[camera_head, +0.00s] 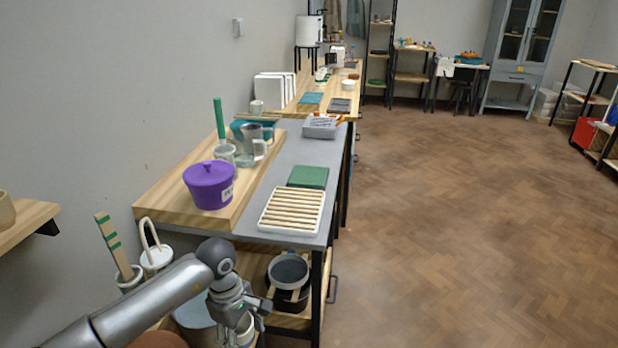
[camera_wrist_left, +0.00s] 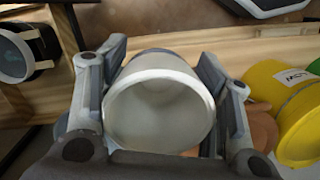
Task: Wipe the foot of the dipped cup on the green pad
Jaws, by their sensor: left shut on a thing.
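My left gripper (camera_head: 243,322) hangs low at the front of the workbench, below the height of its top. It is shut on a cup, whose pale body shows partly in the head view (camera_head: 246,331). In the left wrist view the pale grey-white cup (camera_wrist_left: 160,112) sits between the two fingers (camera_wrist_left: 160,95), its round opening or end facing the camera; its foot cannot be made out. The green pad (camera_head: 308,177) lies flat on the grey bench top, behind the slatted rack, well away from the gripper. My right gripper is not in view.
A white tray with wooden slats (camera_head: 291,211) lies at the bench's front. A purple lidded pot (camera_head: 209,184) and glass jug (camera_head: 250,145) stand on the wooden board (camera_head: 185,205). A dark bucket (camera_head: 288,270) is on the lower shelf. A yellow container (camera_wrist_left: 295,115) is beside the cup.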

